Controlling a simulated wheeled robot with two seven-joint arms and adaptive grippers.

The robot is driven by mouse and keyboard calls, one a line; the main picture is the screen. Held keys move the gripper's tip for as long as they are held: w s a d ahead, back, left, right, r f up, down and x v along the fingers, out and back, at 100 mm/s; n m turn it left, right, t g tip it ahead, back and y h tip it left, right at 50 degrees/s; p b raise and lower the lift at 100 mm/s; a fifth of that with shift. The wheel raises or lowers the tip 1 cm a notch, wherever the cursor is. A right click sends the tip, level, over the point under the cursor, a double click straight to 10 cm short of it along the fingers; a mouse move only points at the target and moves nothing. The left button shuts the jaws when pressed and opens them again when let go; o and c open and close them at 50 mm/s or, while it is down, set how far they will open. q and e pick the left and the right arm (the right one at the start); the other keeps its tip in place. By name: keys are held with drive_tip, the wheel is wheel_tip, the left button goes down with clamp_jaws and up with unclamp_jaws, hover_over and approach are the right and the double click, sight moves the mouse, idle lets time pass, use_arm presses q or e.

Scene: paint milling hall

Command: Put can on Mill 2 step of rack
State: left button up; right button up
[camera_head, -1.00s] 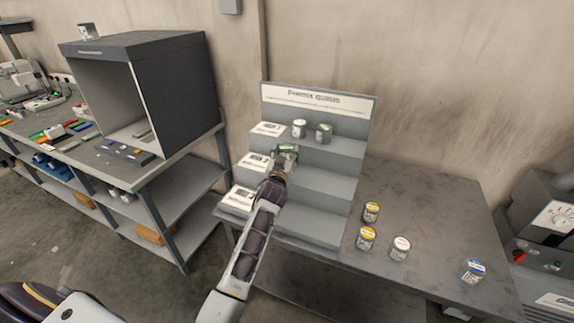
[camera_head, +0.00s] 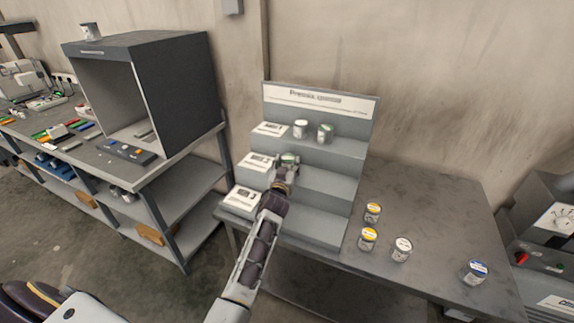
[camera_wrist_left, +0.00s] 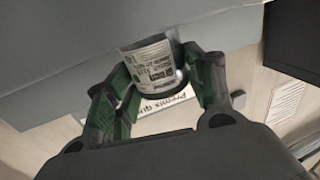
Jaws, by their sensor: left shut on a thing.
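The grey stepped rack (camera_head: 318,226) stands on the table against the wall, with a titled back panel and a white card at the left of each of its three steps. The card wording is too small to read. My left gripper (camera_head: 286,170) is shut on a can (camera_head: 289,158) with a green top, at the middle step near its card (camera_head: 257,162). In the left wrist view, the gripper (camera_wrist_left: 158,80) has its fingers on either side of the labelled can (camera_wrist_left: 150,62), close to a grey rack surface. I cannot tell whether the can touches the step. My right gripper is not in view.
Two cans, one pale (camera_head: 300,129) and one green-labelled (camera_head: 325,133), stand on the top step. Yellow-topped (camera_head: 367,238), white-topped (camera_head: 402,249) and blue-topped (camera_head: 474,271) cans stand on the table (camera_head: 440,215) to the right. The middle step is clear right of the gripper.

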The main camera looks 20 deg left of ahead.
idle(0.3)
use_arm(q)
drive_tip(key=o, duration=1.1)
drive_tip(key=shift+f, duration=0.1)
drive_tip(key=shift+o, duration=0.2)
